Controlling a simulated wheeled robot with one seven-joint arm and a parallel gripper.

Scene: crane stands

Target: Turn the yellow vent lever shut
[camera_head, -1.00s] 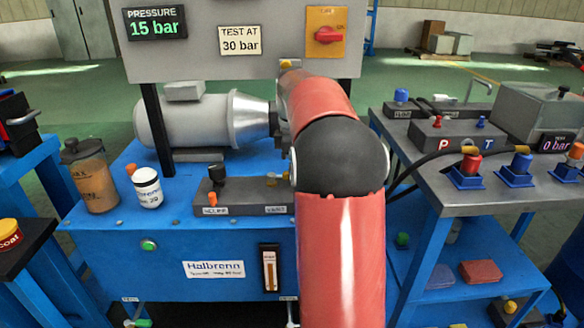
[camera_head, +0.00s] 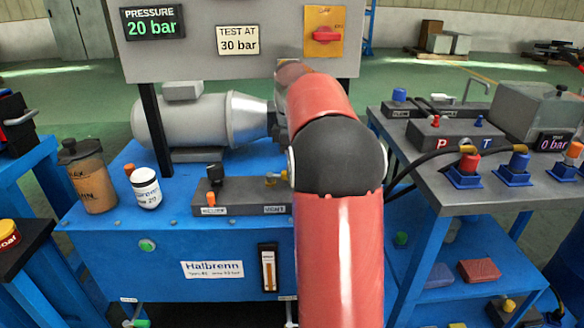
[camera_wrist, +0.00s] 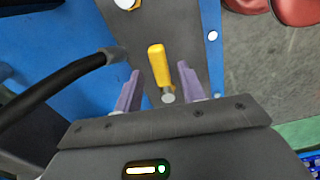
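The yellow vent lever (camera_wrist: 157,62) shows in the wrist view, standing out from a round metal pivot on a grey block. My gripper (camera_wrist: 159,72) is open, with one purple finger on each side of the lever and a visible gap to both. My arm hides the rest of that end and my gripper there. The pressure display (camera_head: 151,22) reads 20 bar.
A black hose (camera_wrist: 60,92) runs close to the left finger in the wrist view. A TEST AT 30 bar sign (camera_head: 238,40) and a red switch (camera_head: 326,35) are on the panel. A grey motor (camera_head: 200,120) stands behind the block. A side bench (camera_head: 440,190) stands at right.

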